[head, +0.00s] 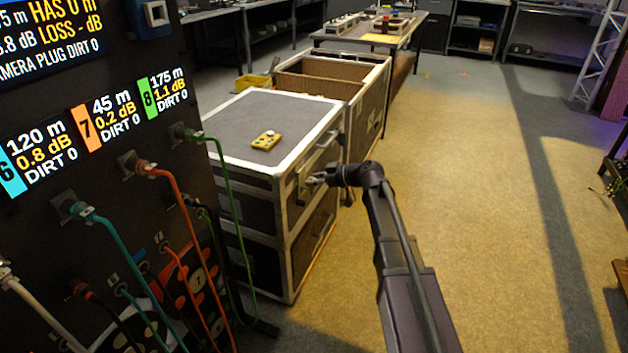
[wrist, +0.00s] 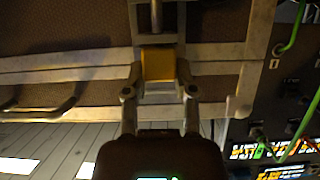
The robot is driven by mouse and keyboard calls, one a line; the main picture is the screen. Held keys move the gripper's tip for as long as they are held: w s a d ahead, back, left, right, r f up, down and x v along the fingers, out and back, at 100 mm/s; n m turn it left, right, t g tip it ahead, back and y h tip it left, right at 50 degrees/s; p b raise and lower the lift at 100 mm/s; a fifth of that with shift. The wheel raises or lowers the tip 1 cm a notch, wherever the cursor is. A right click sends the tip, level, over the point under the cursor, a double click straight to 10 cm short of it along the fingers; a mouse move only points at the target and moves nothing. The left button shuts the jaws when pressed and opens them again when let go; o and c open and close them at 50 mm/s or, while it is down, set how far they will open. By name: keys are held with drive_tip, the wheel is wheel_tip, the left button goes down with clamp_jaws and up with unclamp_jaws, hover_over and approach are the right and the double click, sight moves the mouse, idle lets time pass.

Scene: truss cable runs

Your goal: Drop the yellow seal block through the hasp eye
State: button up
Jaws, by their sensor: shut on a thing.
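The yellow seal block (wrist: 158,64) sits between the fingertips of my gripper (wrist: 159,80) in the wrist view. My gripper is shut on it, close to the side of the grey flight case (wrist: 60,70). Pale metal bars frame the block, and a grey vertical rod (wrist: 157,14) stands just beyond it. I cannot make out the hasp eye clearly or tell whether the block touches it. In the head view my gripper (head: 316,181) is at the case's right-hand face, beside a metal fitting (head: 302,184); the block is not discernible there.
A yellow device with a pale knob (head: 266,141) lies on the case's lid (head: 245,115). An open crate (head: 372,95) stands behind. A dark patch panel with cables (head: 130,190) is at the left. The floor (head: 470,210) to the right is clear.

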sight(299, 157)
drive_tip(key=shift+f, duration=0.1)
idle(0.4)
drive_tip(key=o, duration=1)
drive_tip(key=shift+c, duration=0.2)
drive_tip(key=shift+r+p, duration=4.45)
drive_tip(key=shift+r, duration=0.1)
